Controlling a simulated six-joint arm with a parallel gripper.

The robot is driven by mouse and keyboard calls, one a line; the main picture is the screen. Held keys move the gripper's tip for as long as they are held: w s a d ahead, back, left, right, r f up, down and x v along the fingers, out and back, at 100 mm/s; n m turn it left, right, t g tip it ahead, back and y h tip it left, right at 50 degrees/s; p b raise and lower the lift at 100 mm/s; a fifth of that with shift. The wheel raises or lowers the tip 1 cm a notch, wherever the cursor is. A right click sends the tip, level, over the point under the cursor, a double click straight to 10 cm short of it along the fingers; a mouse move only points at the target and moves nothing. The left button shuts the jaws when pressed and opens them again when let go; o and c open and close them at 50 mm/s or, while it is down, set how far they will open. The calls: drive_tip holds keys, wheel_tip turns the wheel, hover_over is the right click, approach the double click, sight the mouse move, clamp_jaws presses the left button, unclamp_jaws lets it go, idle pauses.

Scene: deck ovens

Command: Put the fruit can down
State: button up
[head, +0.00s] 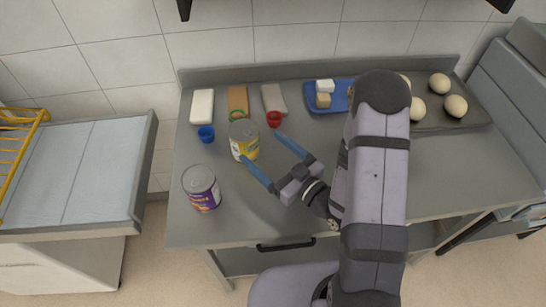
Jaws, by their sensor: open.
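A can with a yellow and white label (244,145) stands upright on the grey metal counter (275,215), left of centre. A second can with a purple label (203,195) stands upright nearer the front left. The labels are too small to tell for sure which one is the fruit can. My gripper (261,145) is open, with two blue fingers reaching up and left. One fingertip overlaps the lower right side of the yellow can in the picture; the other is to its right, near a red cup. I cannot tell whether a finger touches the can.
A blue tray (315,104) and a dark tray (455,122) with dough balls are at right. Open counter lies right of the purple can.

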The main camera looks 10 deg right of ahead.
drive_tip(key=shift+p+v, duration=0.8)
drive_tip(key=shift+v, duration=0.45)
